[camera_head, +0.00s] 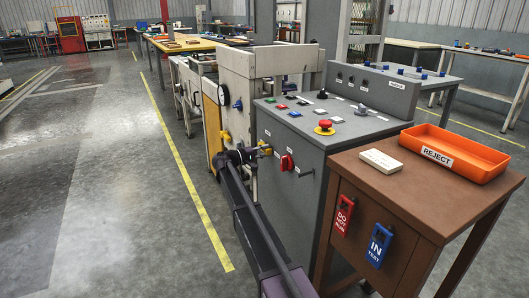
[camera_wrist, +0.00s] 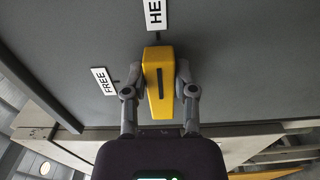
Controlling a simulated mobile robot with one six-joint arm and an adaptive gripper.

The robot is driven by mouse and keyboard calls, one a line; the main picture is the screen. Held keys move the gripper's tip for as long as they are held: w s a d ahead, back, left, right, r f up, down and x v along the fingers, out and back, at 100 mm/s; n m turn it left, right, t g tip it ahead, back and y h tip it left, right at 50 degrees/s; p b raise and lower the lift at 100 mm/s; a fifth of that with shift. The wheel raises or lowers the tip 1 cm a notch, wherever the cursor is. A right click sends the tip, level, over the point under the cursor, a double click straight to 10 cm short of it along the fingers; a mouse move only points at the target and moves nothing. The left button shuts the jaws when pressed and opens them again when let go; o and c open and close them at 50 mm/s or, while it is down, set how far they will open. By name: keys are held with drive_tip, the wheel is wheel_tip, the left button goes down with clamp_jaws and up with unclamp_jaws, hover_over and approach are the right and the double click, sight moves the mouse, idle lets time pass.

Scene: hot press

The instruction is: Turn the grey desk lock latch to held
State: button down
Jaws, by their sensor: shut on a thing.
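The lock latch is a yellow handle with a dark slot; in the wrist view (camera_wrist: 160,85) it stands on the grey desk's face. Its long axis and slot point up at the white label beginning "HE" (camera_wrist: 156,14), cut off by the picture's top edge. The "FREE" label (camera_wrist: 104,82) lies to its left. My gripper (camera_wrist: 159,90) is shut on the latch, one finger on each side. In the head view, my gripper (camera_head: 254,154) meets the yellow latch (camera_head: 265,148) on the front of the grey desk (camera_head: 305,190).
A red knob (camera_head: 286,163) sits just right of the latch on the same face. Buttons and a red emergency stop (camera_head: 325,124) are on the desk top. A brown table with an orange reject tray (camera_head: 456,151) stands to the right. Floor at left is clear.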

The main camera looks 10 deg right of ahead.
drive_tip(key=shift+c, duration=2.1)
unclamp_jaws()
drive_tip(key=shift+a, duration=0.15)
drive_tip(key=v, duration=1.1)
drive_tip(key=shift+a, duration=0.35)
drive_tip(key=shift+s, duration=0.15)
